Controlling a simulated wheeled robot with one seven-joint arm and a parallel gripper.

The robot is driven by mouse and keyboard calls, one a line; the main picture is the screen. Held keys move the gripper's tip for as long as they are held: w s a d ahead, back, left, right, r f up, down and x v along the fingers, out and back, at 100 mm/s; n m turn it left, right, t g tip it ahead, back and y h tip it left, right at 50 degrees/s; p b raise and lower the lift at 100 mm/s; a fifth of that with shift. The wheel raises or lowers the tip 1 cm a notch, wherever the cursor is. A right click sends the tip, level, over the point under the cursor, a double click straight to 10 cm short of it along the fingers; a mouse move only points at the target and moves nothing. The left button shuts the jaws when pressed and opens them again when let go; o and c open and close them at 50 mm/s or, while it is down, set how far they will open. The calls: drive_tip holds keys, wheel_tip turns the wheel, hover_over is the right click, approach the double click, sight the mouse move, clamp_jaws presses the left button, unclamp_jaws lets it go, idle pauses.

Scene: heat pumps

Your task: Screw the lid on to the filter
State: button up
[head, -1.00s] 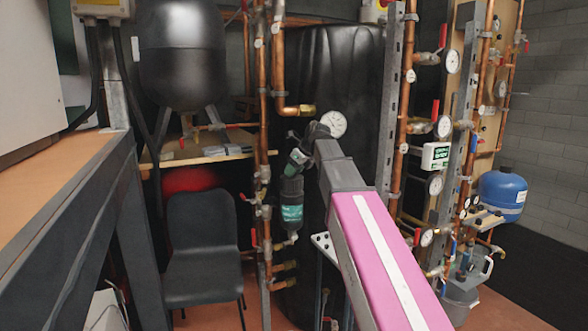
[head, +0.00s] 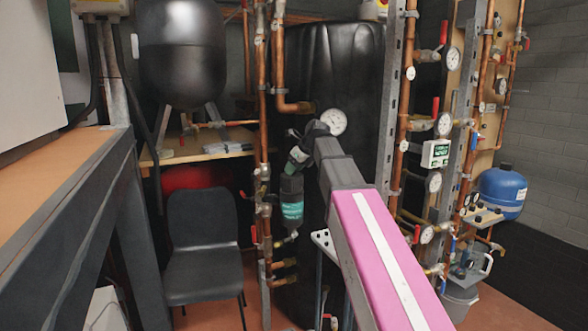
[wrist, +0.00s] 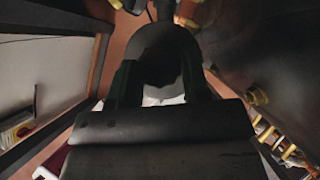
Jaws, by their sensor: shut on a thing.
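The filter (head: 291,203) is a dark upright canister with a teal label, fixed by the copper pipes in the middle of the head view. My gripper (head: 298,158) is at its top, at the end of my pink arm. In the wrist view, my gripper (wrist: 160,85) has its two dark fingers on either side of a dark round piece, apparently the lid (wrist: 158,58), and is shut on it. The lid cannot be told apart from the gripper in the head view. The contact between lid and filter is hidden.
A black chair (head: 203,240) stands at the left of the filter. A large black tank (head: 345,75) is behind it. Copper pipes (head: 264,130) run close by on the left, and a pressure gauge (head: 333,122) is just behind my wrist. A workbench (head: 50,190) fills the left side.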

drive_tip(key=shift+f, duration=0.55)
idle(0.5)
drive_tip(key=shift+s+a+m+t+h, duration=0.15)
drive_tip(key=shift+m+t+h, duration=0.3)
drive_tip(key=shift+m, duration=0.65)
drive_tip(key=shift+m+t+h, duration=0.25)
drive_tip(key=shift+m+t, duration=0.1)
drive_tip(key=shift+m, duration=0.35)
drive_tip(key=shift+a+m+t+h, duration=0.1)
drive_tip(key=shift+m+t+h, duration=0.25)
drive_tip(key=shift+m, duration=0.45)
drive_tip(key=shift+m+h, duration=0.55)
drive_tip(key=shift+m, duration=0.35)
